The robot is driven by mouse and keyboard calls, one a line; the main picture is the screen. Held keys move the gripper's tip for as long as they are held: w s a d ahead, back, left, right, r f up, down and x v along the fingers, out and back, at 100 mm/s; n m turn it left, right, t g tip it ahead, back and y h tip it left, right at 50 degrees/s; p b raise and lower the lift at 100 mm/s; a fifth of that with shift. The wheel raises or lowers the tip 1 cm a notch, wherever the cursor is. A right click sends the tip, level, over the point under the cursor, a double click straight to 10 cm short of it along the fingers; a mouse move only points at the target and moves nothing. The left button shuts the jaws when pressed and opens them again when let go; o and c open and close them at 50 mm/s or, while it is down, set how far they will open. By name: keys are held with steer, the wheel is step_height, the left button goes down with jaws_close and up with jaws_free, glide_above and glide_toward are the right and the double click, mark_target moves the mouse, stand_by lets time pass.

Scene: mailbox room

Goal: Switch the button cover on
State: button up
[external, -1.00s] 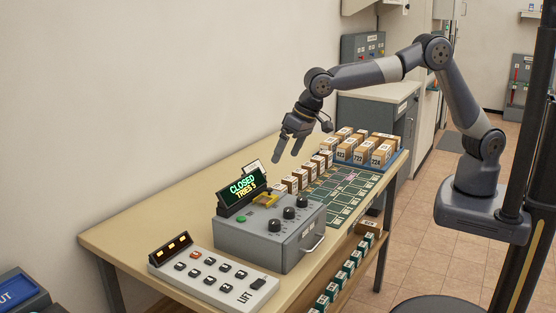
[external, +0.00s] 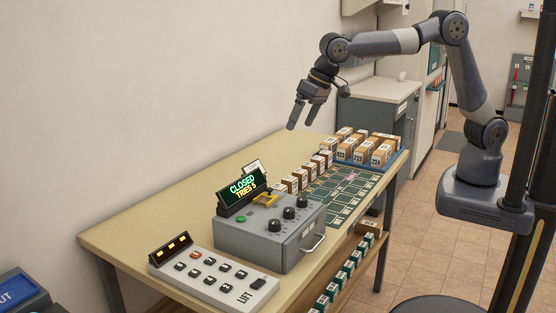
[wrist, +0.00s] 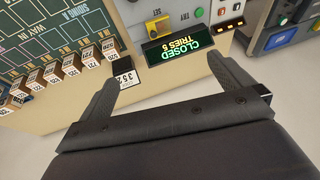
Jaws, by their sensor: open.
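The yellow button cover (external: 265,199) is on top of a grey control box (external: 262,240), just right of its display (external: 242,189), which reads CLOSED, TRIES 5. The cover also shows in the wrist view (wrist: 157,27), upside down near the top; I cannot tell whether it is raised or lowered. A green button (external: 242,219) is on the box in front of the display. My gripper (external: 299,126) is open and empty, pointing down in the air above and behind the box, well apart from the cover. Its two spread fingers show in the wrist view (wrist: 164,72).
Three dark knobs (external: 288,213) are on the box. A LIFT keypad (external: 212,277) lies in front of it. Small cartons (external: 308,171) line a green sorting mat (external: 340,198), and a blue tray (external: 386,164) holds more boxes. The left of the table (external: 150,228) is clear.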

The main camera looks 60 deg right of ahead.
steer(key=c, duration=0.3)
steer(key=shift+w+f, duration=0.1)
steer(key=shift+f, duration=0.05)
steer(key=shift+c, duration=0.8)
steer(key=w+f+n+b, duration=0.2)
steer(key=f, duration=0.1)
steer(key=w+a+f+n+b, duration=0.1)
steer(key=w+f+n+b, duration=0.1)
steer(key=f+n+b, duration=0.1)
steer(key=w+f+n+g+b, duration=0.1)
steer(key=w+f+n+b, duration=0.1)
steer(key=f+b, duration=0.1)
steer(key=shift+w+a+n+y, duration=0.15)
steer(key=shift+w+n+y, duration=0.15)
steer(key=shift+w, duration=0.05)
steer(key=c, duration=1.2)
steer(key=shift+w+f+n, duration=0.25)
steer(key=shift+f+n, duration=0.1)
steer(key=shift+n, duration=0.05)
steer(key=c, duration=0.3)
jaws_close()
